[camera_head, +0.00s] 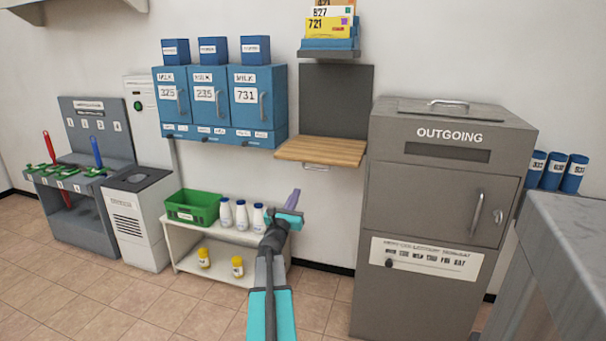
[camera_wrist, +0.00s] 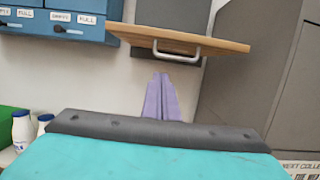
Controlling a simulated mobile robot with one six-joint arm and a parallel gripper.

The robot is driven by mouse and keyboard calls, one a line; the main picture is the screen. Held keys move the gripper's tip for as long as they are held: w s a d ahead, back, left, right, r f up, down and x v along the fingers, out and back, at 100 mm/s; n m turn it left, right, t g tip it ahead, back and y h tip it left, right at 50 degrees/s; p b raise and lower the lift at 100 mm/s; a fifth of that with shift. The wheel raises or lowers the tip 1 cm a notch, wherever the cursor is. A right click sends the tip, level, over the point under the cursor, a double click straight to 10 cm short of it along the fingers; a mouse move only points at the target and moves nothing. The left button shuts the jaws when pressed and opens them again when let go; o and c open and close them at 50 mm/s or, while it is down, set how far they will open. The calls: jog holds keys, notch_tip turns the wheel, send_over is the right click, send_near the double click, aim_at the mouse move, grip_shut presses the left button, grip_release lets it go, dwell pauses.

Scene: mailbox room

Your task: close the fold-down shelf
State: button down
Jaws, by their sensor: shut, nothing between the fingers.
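The fold-down shelf (camera_head: 322,151) is a light wooden board that sticks out level from a dark grey wall panel (camera_head: 336,98), so it is down. In the wrist view the shelf (camera_wrist: 185,42) is seen from a little below, with a pale bar handle (camera_wrist: 176,52) under its front edge. My gripper (camera_head: 293,197) has purple fingers and is shut and empty. It is below and in front of the shelf, apart from it. In the wrist view my fingers (camera_wrist: 161,98) point up toward the handle, with a gap between.
Blue milk lockers (camera_head: 221,103) hang left of the shelf. A grey OUTGOING box (camera_head: 440,200) stands close on its right. A mail rack (camera_head: 329,45) is above. A low white stand (camera_head: 210,234) with a green crate (camera_head: 193,207) and bottles is below left.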

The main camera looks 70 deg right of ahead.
jog(key=shift+d, duration=0.1)
jog(key=d+r, duration=0.6)
jog(key=d, duration=0.3)
jog(key=shift+w+d+r+b, duration=0.2)
jog(key=shift+w+b, duration=0.1)
jog(key=shift+b, duration=0.15)
dwell(0.6)
